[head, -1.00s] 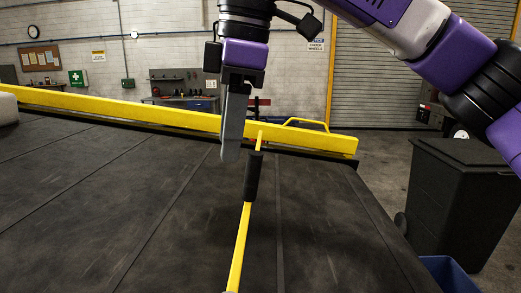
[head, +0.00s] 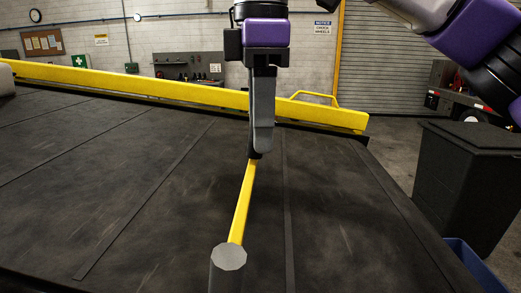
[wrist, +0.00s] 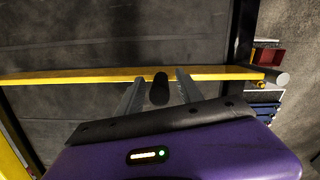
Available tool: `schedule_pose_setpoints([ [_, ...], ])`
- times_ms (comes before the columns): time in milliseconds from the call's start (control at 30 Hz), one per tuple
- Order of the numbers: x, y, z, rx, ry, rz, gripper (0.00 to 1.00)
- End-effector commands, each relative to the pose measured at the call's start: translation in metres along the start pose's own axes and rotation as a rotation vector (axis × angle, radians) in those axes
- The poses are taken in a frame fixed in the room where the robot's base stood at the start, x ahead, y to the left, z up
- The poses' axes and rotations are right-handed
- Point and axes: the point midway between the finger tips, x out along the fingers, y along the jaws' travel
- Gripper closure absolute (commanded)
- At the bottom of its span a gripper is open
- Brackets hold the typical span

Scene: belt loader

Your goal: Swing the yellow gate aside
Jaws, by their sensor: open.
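The yellow gate (head: 242,205) is a slim bar reaching from a grey post (head: 229,258) at the near edge out over the dark belt. My gripper (head: 262,145) points down at the bar's far end and hides most of the black grip there. In the wrist view the gate (wrist: 210,73) crosses the picture, with the post (wrist: 283,79) at its right end. The black grip (wrist: 158,90) stands between the two fingers of my open gripper (wrist: 157,95), with a gap showing on each side.
The belt (head: 130,180) is bare around the gate. A fixed yellow rail (head: 120,84) with a raised loop runs along its far side. A pale object (head: 6,78) shows at the far left. A dark bin (head: 472,185) and a blue container (head: 468,265) stand at the right.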

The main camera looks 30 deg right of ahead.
Motion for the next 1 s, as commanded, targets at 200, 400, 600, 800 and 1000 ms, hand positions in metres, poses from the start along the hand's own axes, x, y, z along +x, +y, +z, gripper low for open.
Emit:
schedule_pose_setpoints([
  [200, 0.0117, 0.0002, 0.0003, 0.001, 0.000, 0.002, 0.57],
  [400, 0.0108, 0.0002, 0.0001, 0.000, 0.000, 0.001, 0.57],
  [600, 0.0109, 0.0001, 0.0000, 0.000, 0.001, 0.001, 0.88],
  [800, 0.0110, 0.0000, 0.0000, -0.001, 0.000, 0.001, 1.00],
  [1000, 0.0111, -0.0001, 0.0000, -0.001, 0.000, 0.001, 1.00],
])
